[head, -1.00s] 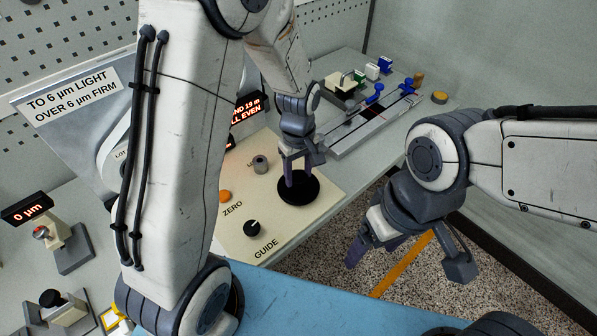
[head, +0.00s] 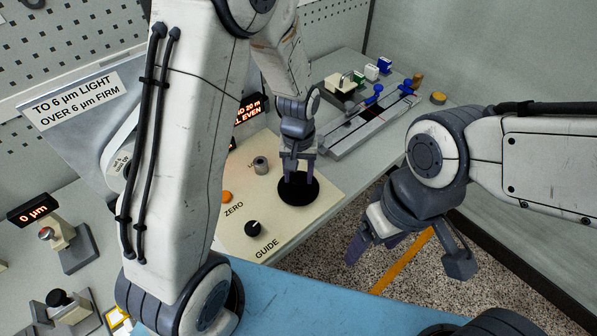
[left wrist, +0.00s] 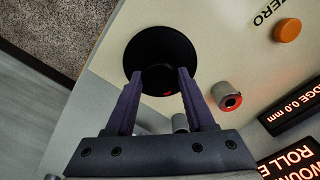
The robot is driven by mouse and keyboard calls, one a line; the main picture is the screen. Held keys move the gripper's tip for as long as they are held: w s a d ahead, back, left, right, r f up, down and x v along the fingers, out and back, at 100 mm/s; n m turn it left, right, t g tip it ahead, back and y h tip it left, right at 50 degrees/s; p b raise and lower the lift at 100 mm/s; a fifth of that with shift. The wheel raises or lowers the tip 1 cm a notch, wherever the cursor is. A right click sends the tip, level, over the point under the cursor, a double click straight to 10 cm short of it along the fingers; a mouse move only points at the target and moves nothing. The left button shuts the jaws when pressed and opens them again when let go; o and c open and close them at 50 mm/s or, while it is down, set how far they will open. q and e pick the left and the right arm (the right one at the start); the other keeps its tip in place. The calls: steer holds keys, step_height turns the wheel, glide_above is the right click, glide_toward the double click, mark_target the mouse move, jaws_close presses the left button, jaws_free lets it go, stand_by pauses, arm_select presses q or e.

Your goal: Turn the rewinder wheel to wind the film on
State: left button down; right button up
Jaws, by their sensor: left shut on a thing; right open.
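The rewinder wheel (head: 298,194) is a flat black disc with a raised black hub, set in the cream panel. My left gripper (head: 298,178) points down over the wheel and is shut on its hub. The left wrist view shows the wheel (left wrist: 162,44) with the purple fingers (left wrist: 160,78) on either side of the hub and a small red mark between them. A white film roll (head: 120,155) is partly hidden behind my left arm. My right gripper (head: 372,248) is open and empty over the floor.
The panel also carries a black GUIDE knob (head: 253,228), an orange ZERO button (head: 226,197) and a grey knob (head: 261,164). A display (head: 248,110), partly hidden, reads "20 m" and "EVEN". A splicing bench (head: 365,125) stands behind.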

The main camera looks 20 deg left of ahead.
mark_target(299, 177)
arm_select(q)
steer(key=m+p, duration=0.1)
steer(key=m, duration=0.5)
steer(key=shift+r, duration=0.15)
steer(key=m, duration=0.6)
steer(key=shift+w+p, duration=0.15)
steer(key=shift+p, duration=0.2)
steer(key=shift+m, duration=0.4)
steer(key=shift+c, duration=1.3)
jaws_free()
step_height(299, 177, up, 10)
steer(key=shift+r+b, duration=0.2)
steer(key=shift+b, duration=0.25)
